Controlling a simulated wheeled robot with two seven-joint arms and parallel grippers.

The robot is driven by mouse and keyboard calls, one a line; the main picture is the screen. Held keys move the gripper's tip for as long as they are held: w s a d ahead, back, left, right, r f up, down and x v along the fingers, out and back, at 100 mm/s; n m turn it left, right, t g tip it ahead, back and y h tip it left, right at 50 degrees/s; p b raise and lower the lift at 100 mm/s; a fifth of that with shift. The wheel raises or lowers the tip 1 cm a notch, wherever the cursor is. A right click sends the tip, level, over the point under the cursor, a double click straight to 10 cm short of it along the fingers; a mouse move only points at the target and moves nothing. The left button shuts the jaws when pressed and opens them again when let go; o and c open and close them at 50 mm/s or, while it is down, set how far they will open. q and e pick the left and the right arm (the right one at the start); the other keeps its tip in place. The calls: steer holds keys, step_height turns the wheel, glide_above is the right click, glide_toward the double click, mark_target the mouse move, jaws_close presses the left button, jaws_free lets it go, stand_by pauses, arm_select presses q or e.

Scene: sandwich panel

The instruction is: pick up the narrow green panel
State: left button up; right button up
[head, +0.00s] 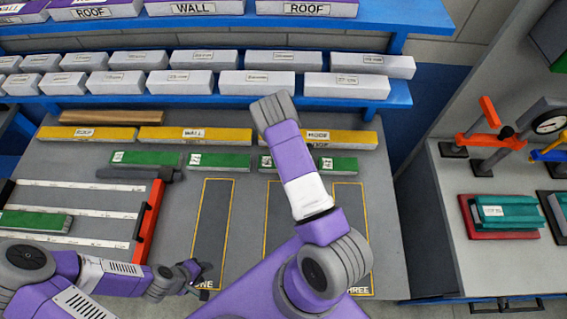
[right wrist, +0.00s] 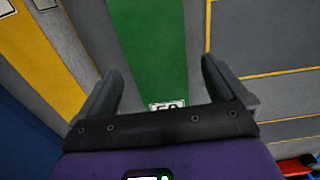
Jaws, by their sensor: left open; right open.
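Several green panels lie in a row across the table, with white labels: one at the left (head: 147,158), one in the middle (head: 219,162), and one at the right (head: 338,164); another there is partly hidden by my right arm. One more green panel (head: 35,222) lies in the rack at the far left. In the right wrist view my right gripper (right wrist: 160,66) is open, its fingers on either side of a green panel (right wrist: 150,45) whose label is partly covered; I cannot tell its height above it. My left gripper (head: 196,278) is open and empty over the table's lower left.
Yellow panels (head: 195,134) lie behind the green row. Blue shelves (head: 240,101) with white boxes stand at the back. Yellow-outlined dark slots (head: 213,230) lie in front. A side bench (head: 460,260) with clamps stands at the right.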

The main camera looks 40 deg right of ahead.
step_height(320, 180, down, 3)
steer(key=shift+w+f, duration=0.1)
steer(key=shift+a, duration=0.1)
steer(key=c, duration=1.1)
